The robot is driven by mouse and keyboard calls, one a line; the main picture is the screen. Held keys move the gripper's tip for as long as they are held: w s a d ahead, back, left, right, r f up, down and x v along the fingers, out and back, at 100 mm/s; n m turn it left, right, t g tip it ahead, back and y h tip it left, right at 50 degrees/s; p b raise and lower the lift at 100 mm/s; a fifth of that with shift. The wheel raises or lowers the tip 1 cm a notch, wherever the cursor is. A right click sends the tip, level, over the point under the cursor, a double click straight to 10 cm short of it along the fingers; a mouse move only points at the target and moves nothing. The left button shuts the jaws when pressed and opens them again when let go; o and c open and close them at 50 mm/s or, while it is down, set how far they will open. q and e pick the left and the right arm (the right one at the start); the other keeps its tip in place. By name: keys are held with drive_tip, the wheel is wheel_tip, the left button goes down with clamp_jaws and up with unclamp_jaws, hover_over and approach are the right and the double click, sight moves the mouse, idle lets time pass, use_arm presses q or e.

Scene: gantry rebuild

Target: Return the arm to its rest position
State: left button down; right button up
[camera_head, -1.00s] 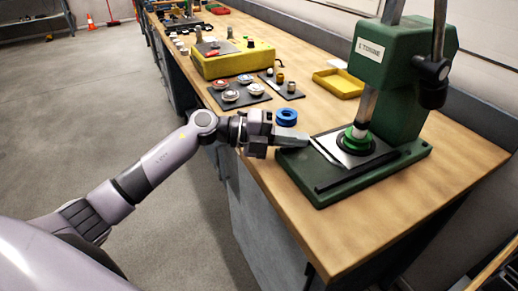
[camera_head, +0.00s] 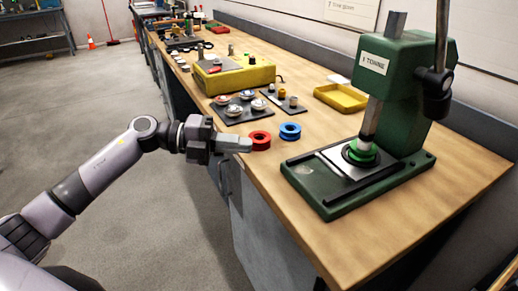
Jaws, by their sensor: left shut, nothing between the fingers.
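My left gripper (camera_head: 232,144) is shut and empty. It is at the front edge of the wooden workbench, with its fingertips close to a red ring (camera_head: 260,140); I cannot tell whether they touch it. My left arm (camera_head: 105,165) reaches in from the left, over the floor beside the bench. My right gripper is not in view.
A blue ring (camera_head: 290,131) lies just right of the red one. A green press (camera_head: 410,85) stands at the right, with a green ring (camera_head: 361,154) under its ram. A dark plate with several round parts, a yellow box (camera_head: 232,76) and a yellow tray (camera_head: 341,97) are farther back. The bench's front right (camera_head: 350,240) is clear.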

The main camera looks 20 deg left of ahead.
use_arm(q)
drive_tip(key=s+a+f+n+t+y, duration=0.1)
drive_tip(key=s+f+n+t+y, duration=0.45)
drive_tip(key=n, duration=0.75)
drive_tip(key=s+a+f+n+t+y, duration=0.1)
drive_tip(key=s+f+n+t+y, duration=0.1)
drive_tip(key=f+n+y, duration=0.75)
drive_tip(key=s+d+f+n+g, duration=0.25)
drive_tip(key=s+f+g, duration=0.2)
drive_tip(key=s, duration=0.55)
drive_tip(key=s+d+f+n+g, duration=0.1)
drive_tip(key=s+f+n+g, duration=0.25)
drive_tip(key=s+g, duration=0.45)
drive_tip(key=w+d+f+t+h+p, duration=0.2)
drive_tip(key=w+d+f+t+p, duration=0.1)
drive_tip(key=t, duration=0.5)
drive_tip(key=shift+w+d+f+t+p, duration=0.15)
drive_tip(key=shift+w+f+t+p, duration=0.25)
drive_tip(key=shift+w+f+p, duration=0.2)
